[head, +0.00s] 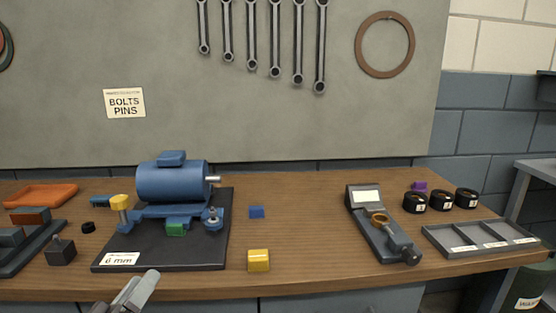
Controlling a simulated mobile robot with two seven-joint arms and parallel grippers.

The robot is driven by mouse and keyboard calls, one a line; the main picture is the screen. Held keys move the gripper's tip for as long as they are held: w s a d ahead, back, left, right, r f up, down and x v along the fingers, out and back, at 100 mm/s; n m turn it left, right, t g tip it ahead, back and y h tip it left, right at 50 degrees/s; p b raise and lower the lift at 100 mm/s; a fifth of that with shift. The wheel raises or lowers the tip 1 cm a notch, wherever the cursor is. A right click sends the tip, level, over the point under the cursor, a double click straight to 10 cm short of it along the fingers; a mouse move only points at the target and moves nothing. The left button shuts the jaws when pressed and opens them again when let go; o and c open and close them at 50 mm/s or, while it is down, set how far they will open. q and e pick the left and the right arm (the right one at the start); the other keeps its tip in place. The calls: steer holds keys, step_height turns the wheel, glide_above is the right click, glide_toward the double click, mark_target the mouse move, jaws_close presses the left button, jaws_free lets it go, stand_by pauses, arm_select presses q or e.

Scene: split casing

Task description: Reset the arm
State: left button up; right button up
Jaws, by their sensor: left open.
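My left gripper (137,290) shows at the bottom edge of the head view, in front of the bench's front edge. It is open, and nothing shows between its fingers. It is apart from the black base plate (165,256) behind it, on which a blue motor (172,183) stands. The rest of my left arm is out of the picture. My right gripper is not in view.
A yellow block (258,260) and a blue block (256,211) lie right of the plate. A grey gauge device (364,197), several black rings (440,201) and a grey compartment tray (440,244) are further right. An orange tray (42,195) is at left. Bench between blocks and gauge is clear.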

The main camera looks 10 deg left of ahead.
arm_select(q)
steer(key=s+d+f+m+g, duration=0.2)
steer(key=s+f+m+g, duration=0.45)
steer(key=s+f, duration=0.4)
steer(key=s+d+f+m+g, duration=0.2)
steer(key=s+f+m+g, duration=0.3)
steer(key=s+f+m, duration=0.5)
steer(key=w+d+r+n+t+p, duration=0.1)
steer(key=d+n+p, duration=0.2)
steer(key=d+n, duration=0.5)
steer(key=shift+d+y, duration=0.3)
steer(key=shift+d, duration=0.8)
